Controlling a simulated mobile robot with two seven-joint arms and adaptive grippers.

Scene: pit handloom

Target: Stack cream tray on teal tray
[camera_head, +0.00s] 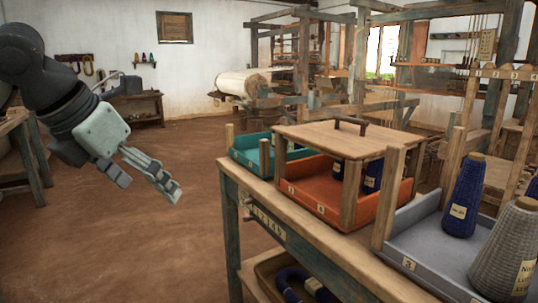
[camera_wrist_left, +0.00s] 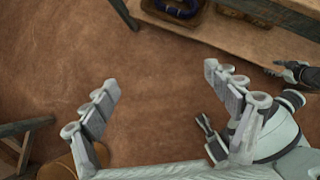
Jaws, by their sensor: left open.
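The teal tray (camera_head: 243,156) stands at the far end of the bench, partly hidden by a wooden board with a dark handle (camera_head: 330,139). I can make out no cream tray in either view. My left gripper (camera_head: 148,184) is open and empty, in the air left of the bench and well apart from the trays. Its spread fingers also show in the left wrist view (camera_wrist_left: 165,108), over bare floor. A dark gripper-like part (camera_wrist_left: 295,72) at the right edge of the wrist view appears to be my right gripper; its jaws are unclear.
An orange tray (camera_head: 312,197) sits under the board. A grey tray (camera_head: 425,262) holds a blue cone (camera_head: 463,200) and a grey cone (camera_head: 505,250). Wooden posts rise beside the trays. A crate with a blue coil (camera_head: 292,284) lies below. Floor left of the bench is clear.

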